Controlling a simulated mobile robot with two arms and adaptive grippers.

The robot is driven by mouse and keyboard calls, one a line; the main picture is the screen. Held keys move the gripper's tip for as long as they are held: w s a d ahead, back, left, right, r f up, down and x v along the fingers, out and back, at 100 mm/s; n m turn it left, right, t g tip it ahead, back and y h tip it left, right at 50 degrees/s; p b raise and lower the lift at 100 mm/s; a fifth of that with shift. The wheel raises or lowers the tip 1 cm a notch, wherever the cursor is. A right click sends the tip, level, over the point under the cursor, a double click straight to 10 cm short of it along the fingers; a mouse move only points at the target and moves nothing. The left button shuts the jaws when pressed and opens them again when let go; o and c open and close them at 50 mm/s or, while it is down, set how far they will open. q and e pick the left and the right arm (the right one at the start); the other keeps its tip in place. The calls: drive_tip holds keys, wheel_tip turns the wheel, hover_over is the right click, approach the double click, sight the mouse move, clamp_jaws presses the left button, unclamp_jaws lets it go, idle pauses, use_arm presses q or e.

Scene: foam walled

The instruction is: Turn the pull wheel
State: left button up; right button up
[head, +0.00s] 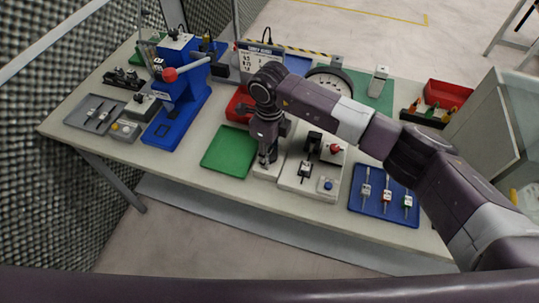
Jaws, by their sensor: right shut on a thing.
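My right gripper (268,156) points straight down over a small white base block (266,174) at the front middle of the bench. It is shut on a small part at that block, mostly hidden by the fingers. I cannot tell whether this part is the pull wheel. A round white-faced wheel or dial (330,82) with a dark rim stands farther back, partly behind my right arm. A blue press (181,92) with a red-knobbed lever (171,75) stands at the left. My left gripper is not in view.
A white panel (312,185) with switches and buttons lies just right of the gripper. A green mat (230,151) lies to its left, and a blue tray (376,211) with several tools to the right. A red bin (447,96) stands at the back right.

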drive_tip(key=m+b, duration=0.2)
drive_tip(key=m, duration=0.1)
drive_tip(key=shift+w+f+m, duration=0.1)
drive_tip(key=shift+f+m, duration=0.05)
drive_tip(key=shift+m, duration=0.15)
drive_tip(key=m+b, duration=0.3)
drive_tip(key=m, duration=0.1)
drive_tip(key=shift+m, duration=0.3)
drive_tip(key=m+b, duration=0.2)
drive_tip(key=m, duration=0.2)
drive_tip(key=shift+b, duration=0.4)
drive_tip(key=m+b, duration=0.1)
drive_tip(key=m, duration=0.3)
drive_tip(key=shift+m+b, duration=0.3)
drive_tip(key=shift+b, duration=0.1)
drive_tip(key=shift+r, duration=0.2)
drive_tip(key=o, duration=1.2)
drive_tip(key=shift+c, duration=0.2)
